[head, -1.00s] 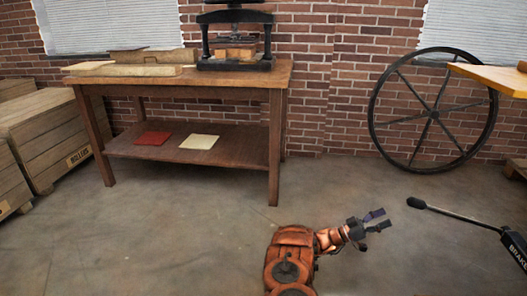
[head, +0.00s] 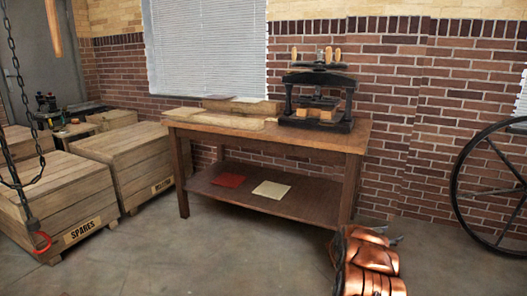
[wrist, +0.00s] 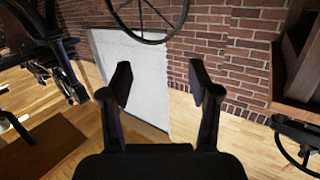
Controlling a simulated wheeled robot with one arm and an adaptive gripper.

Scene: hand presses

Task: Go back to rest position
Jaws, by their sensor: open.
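My gripper (wrist: 158,88) is open and empty in the wrist view, its two dark fingers apart with nothing between them. Beyond them are a pale panel and a brick wall. In the head view, my orange arm is folded low at the bottom right, in front of the table's right leg. The gripper is mostly hidden behind the arm there; only a small grey tip shows. The wooden table (head: 270,137) stands against the wall, with a black hand press (head: 318,95) on its right part.
Wooden crates (head: 85,190) stand at the left, with a hanging chain (head: 14,130) and red hook in front. A large spoked wheel (head: 495,185) leans at the right. A red sheet (head: 228,180) and a cream sheet (head: 271,189) lie on the lower shelf. Floor before the table is clear.

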